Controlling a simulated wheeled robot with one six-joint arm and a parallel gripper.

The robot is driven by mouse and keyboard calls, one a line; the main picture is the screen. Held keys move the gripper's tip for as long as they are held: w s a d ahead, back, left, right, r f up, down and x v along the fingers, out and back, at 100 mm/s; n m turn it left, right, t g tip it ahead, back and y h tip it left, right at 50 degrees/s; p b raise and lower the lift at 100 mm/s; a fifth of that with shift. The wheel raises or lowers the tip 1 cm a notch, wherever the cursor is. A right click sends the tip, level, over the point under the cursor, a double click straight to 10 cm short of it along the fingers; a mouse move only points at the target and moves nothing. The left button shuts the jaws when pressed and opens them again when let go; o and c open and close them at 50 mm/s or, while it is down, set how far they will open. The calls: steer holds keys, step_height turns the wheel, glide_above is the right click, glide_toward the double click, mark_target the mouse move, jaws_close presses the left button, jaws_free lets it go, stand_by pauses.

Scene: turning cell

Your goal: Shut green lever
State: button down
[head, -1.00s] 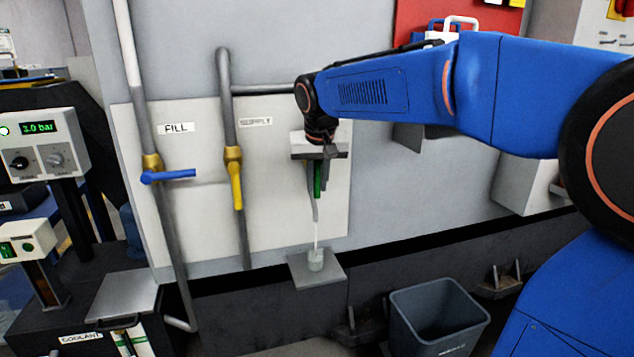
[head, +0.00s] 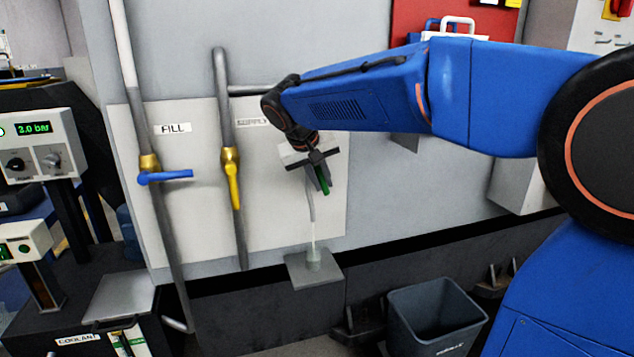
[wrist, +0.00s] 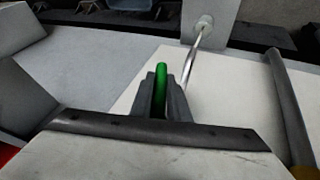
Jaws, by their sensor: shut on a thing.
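The green lever (head: 325,187) shows as a short green bar at the front of my gripper (head: 320,180) in the head view. In the wrist view the lever (wrist: 161,88) stands between the two dark fingers of my gripper (wrist: 160,92), which are shut on it. The lever slants down to the right in the head view. Its valve body and pivot are hidden behind my gripper. A pale stream (wrist: 190,68) runs from the spout to a small cup (head: 313,259) on a grey shelf (head: 328,275).
A yellow lever (head: 235,185) points down on the pipe to the left. A blue lever (head: 168,177) lies across the pipe under the FILL label (head: 173,128). A grey bin (head: 437,315) stands at the lower right.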

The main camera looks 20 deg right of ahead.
steer(key=h, duration=0.1)
steer(key=d+r+h, duration=0.1)
steer(key=h, duration=0.1)
steer(key=d+n+h, duration=0.1)
steer(key=shift+w+r+t, duration=0.1)
steer(key=shift+r+t, duration=0.15)
steer(key=shift+t, duration=0.05)
steer(key=shift+d+r+n+t+h, duration=0.4)
steer(key=shift+r+h, duration=0.35)
steer(key=shift+h, duration=0.7)
steer(key=shift+d+r+n+t+h, duration=0.25)
steer(key=shift+r+n+h, duration=0.4)
steer(key=shift+h, duration=0.85)
steer(key=shift+d+r+n+t+h, duration=0.3)
steer(key=shift+r+h, duration=0.5)
steer(key=shift+h, duration=0.65)
steer(key=shift+r, duration=0.1)
steer(key=c, duration=1.7)
jaws_free()
steer(key=shift+a, duration=0.1)
steer(key=shift+f, duration=0.2)
